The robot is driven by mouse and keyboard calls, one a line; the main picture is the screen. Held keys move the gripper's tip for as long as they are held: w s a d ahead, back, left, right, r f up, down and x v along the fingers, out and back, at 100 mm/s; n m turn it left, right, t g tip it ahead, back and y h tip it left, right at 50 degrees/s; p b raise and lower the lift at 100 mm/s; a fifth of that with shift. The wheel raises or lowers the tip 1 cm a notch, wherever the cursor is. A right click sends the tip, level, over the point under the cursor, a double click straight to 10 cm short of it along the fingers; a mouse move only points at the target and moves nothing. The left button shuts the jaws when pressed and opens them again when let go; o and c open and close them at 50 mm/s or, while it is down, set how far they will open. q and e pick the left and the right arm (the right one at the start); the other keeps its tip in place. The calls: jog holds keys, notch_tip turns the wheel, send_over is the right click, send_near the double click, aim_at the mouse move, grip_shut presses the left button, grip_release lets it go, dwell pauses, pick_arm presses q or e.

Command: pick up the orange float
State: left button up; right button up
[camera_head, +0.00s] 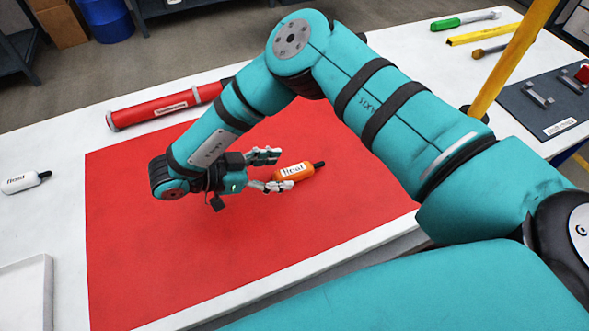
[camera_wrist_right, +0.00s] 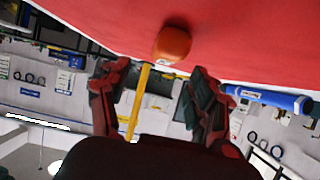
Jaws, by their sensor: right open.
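The orange float (camera_head: 294,172) lies on the red mat (camera_head: 130,240). It has a white label reading "float" and a dark tip pointing right. My right gripper (camera_head: 272,171) is open, low over the mat at the float's left end. One finger shows near the float's lower left edge; I cannot tell whether it touches. In the right wrist view the float (camera_wrist_right: 172,45) shows end-on, beyond and between the two spread fingers (camera_wrist_right: 158,95), with nothing held between them. My left gripper is not in view.
A white float (camera_head: 20,183) lies at the table's left. A red tube (camera_head: 165,105) lies along the mat's back edge. A white tray (camera_head: 25,292) is at front left. Tools (camera_head: 465,20) and a dark panel (camera_head: 540,98) are at back right. The mat's left part is clear.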

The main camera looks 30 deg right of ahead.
aim_at(298, 168)
jog(key=shift+d+f, duration=0.1)
jog(key=shift+d, duration=0.15)
jog(key=shift+d+f, duration=0.15)
jog(key=shift+d, duration=0.15)
jog(key=p+x, duration=0.1)
jog(key=x, duration=0.2)
jog(key=shift+w+d+f, duration=0.1)
jog(key=shift+d+f, duration=0.35)
jog(key=shift+d, duration=0.2)
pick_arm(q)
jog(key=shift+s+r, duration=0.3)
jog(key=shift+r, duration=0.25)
pick_arm(e)
jog(key=shift+a, duration=0.1)
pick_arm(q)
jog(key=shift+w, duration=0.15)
pick_arm(e)
jog(key=c, duration=1.2)
jog(key=shift+r, duration=0.15)
jog(key=shift+c, duration=0.2)
